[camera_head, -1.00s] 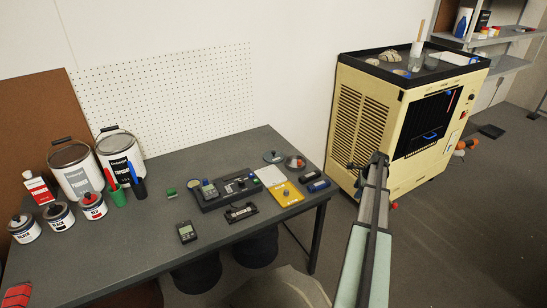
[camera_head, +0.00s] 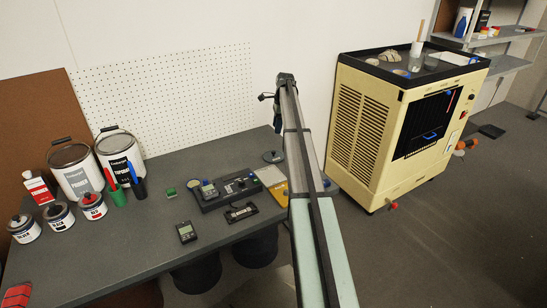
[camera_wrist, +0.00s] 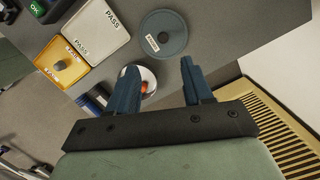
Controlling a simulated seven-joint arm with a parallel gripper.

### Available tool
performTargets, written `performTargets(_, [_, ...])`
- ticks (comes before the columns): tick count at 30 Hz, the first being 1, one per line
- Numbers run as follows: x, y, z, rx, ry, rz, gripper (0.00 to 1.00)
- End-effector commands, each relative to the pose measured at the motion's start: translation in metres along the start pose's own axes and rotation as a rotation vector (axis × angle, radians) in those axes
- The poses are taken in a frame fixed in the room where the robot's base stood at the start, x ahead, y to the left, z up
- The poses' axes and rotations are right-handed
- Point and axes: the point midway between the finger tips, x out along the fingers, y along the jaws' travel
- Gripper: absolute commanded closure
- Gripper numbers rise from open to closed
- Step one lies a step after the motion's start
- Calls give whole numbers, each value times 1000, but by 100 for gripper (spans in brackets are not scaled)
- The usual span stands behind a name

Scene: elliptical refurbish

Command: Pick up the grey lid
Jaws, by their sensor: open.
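The grey lid (camera_head: 272,157) is a flat round disc with a small knob, lying near the back right edge of the grey table. In the wrist view the grey lid (camera_wrist: 176,46) shows in full, with a white label on it. My gripper (camera_head: 277,128) is above the back edge of the table, near the lid and above it. In the wrist view my gripper's two blue fingers (camera_wrist: 160,70) are spread with nothing between them held. The lid lies beyond the fingertips and they do not touch it.
A white dish with an orange piece (camera_wrist: 148,82) sits close to the lid. A white PASS plate (camera_wrist: 97,30) and a yellow plate (camera_wrist: 62,62) lie beside them. A pegboard (camera_head: 170,95) stands behind the table. A cream cabinet (camera_head: 362,130) stands at the right.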

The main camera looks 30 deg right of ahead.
Motion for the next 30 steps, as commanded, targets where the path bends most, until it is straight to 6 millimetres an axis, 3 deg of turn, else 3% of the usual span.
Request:
performTargets(5, [15,0,1,-1,0,2,49])
performTargets(15, [70,0,0,-1,0,2,49])
performTargets(30, [111,-5,-5,-1,0,2,49])
